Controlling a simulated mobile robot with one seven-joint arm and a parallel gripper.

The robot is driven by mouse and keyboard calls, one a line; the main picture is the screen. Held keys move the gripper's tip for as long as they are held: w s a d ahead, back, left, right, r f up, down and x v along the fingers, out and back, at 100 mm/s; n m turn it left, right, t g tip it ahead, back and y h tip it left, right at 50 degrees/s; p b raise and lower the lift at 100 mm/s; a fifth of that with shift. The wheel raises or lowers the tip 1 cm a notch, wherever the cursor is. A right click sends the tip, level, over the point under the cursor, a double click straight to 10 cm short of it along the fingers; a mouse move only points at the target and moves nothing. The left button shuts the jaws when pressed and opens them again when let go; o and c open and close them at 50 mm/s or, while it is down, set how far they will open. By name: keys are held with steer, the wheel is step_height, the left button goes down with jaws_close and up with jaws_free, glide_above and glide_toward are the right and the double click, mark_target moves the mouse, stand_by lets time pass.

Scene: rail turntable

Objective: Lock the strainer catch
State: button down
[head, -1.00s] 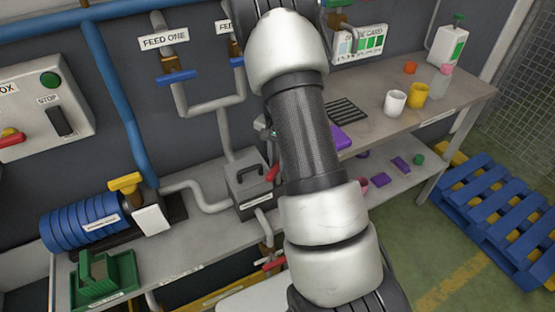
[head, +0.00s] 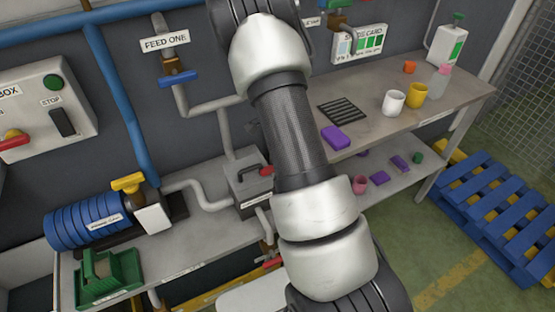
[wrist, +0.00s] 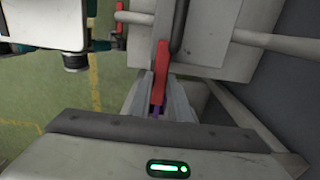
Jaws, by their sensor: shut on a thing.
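The strainer is a grey box (head: 248,190) with a dark handle on its lid, on the lower bench in the head view. Its red catch (head: 266,170) shows at the lid's right side, partly behind my arm. In the wrist view the red catch (wrist: 162,68) stands beside the dark handle (wrist: 181,25) and the grey strainer body (wrist: 210,48). My gripper (wrist: 160,88) has its two pale fingers closed on the lower part of this red catch. My gripper is hidden behind my arm in the head view.
A grey pipe (head: 205,195) joins the strainer on the left. A blue ribbed cylinder (head: 85,220) and a green tray (head: 108,278) are further left. The upper bench (head: 370,128) at right holds cups, a rack and a purple block (head: 335,138).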

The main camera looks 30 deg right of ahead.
steer(key=shift+r, duration=0.1)
stand_by(0.3)
steer(key=c, duration=1.6)
jaws_free()
steer(key=shift+c, duration=0.2)
step_height(320, 180, up, 17)
steer(key=p, duration=0.1)
steer(key=shift+r+p, duration=0.2)
steer(key=shift+p, duration=0.15)
